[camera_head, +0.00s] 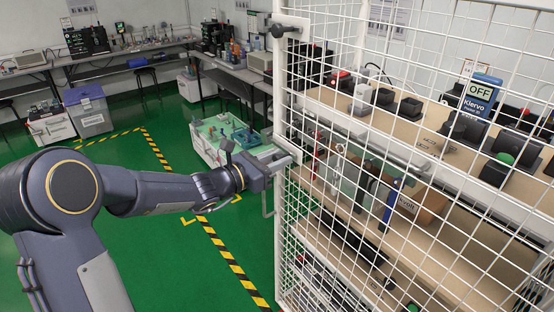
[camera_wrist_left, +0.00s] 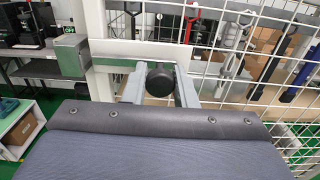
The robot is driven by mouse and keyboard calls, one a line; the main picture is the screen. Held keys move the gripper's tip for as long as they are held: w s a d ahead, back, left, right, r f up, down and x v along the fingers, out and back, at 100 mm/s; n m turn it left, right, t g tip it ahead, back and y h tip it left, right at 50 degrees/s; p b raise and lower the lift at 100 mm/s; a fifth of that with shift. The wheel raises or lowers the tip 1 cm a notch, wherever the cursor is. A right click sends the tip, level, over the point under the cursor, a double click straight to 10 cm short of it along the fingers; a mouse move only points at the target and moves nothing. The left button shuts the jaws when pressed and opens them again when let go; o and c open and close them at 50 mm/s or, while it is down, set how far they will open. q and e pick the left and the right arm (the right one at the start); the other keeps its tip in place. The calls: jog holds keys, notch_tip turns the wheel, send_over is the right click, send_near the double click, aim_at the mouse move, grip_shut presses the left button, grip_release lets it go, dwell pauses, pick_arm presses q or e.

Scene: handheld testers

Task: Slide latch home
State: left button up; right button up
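The latch shows in the left wrist view as a round black knob (camera_wrist_left: 160,79) in front of a white plate (camera_wrist_left: 118,50) at the cage's edge. A grey metal block (camera_wrist_left: 70,57) sits at the plate's left end. My left gripper (camera_wrist_left: 161,74) has one finger on each side of the knob; I cannot tell whether both touch it. In the head view my left gripper (camera_head: 284,158) reaches the white corner post (camera_head: 281,205) of the cage, and the knob there is hidden. My right gripper is not in view.
Another black knob (camera_head: 284,30) sits higher on the post. A green-topped bench (camera_head: 225,135) stands behind my gripper. The green floor (camera_head: 165,250) at left is open.

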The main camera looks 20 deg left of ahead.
pick_arm(q)
grip_shut()
jog(key=w+a, duration=0.1)
jog(key=a, duration=0.1)
jog(key=w+a, duration=0.2)
jog(key=shift+w, duration=0.1)
jog(key=shift+a, duration=0.1)
jog(key=o, duration=0.9)
grip_release()
jog(key=shift+w+a, duration=0.1)
jog(key=shift+a, duration=0.05)
jog(key=shift+c, duration=0.2)
jog(key=b, duration=0.1)
send_near(277, 145)
jog(key=shift+v, duration=0.85)
